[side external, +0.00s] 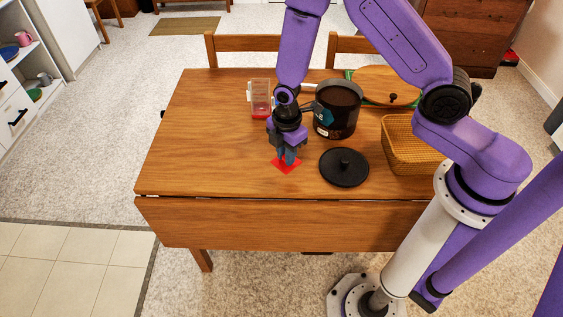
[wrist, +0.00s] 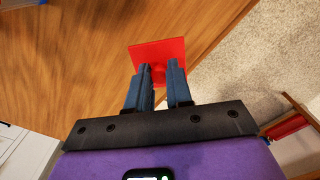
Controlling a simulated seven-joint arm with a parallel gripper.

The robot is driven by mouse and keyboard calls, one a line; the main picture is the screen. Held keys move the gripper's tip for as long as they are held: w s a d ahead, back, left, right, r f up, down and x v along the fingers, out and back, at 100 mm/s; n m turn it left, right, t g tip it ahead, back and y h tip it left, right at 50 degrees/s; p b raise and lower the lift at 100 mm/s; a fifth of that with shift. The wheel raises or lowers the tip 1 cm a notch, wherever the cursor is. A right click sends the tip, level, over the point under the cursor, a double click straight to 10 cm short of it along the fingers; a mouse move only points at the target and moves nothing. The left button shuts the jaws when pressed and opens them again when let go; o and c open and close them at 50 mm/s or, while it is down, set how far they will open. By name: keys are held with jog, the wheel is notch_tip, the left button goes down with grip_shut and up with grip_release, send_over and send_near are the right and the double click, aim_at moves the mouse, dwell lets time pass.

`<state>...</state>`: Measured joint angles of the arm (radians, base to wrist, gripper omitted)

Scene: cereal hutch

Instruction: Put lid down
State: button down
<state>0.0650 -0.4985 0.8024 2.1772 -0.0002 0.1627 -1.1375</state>
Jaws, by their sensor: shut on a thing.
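A flat red square lid (side external: 286,165) is at my gripper's fingertips, over the front middle of the wooden table. It also shows in the wrist view (wrist: 160,52), where the two blue-grey fingers close on its small central knob. My gripper (side external: 287,157) points down and is shut on the red lid. The lid is on or just above the tabletop; I cannot tell which. A clear container with red at its bottom (side external: 260,97) stands behind and to the left of my gripper.
A round black lid (side external: 344,167) lies right of my gripper. A dark pot (side external: 337,108) stands behind it. The table's (side external: 190,150) left part is clear.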

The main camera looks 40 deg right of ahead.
aim_at(282, 163)
jog(key=shift+w+a+f, duration=0.2)
jog(key=shift+w+f, duration=0.4)
jog(key=shift+f, duration=0.1)
jog(key=shift+w+f, duration=0.1)
jog(key=shift+f, duration=1.55)
jog(key=shift+f, duration=0.15)
jog(key=c, duration=1)
grip_release()
notch_tip(282, 163, up, 12)
jog(key=shift+r, duration=0.2)
jog(key=shift+r, duration=0.1)
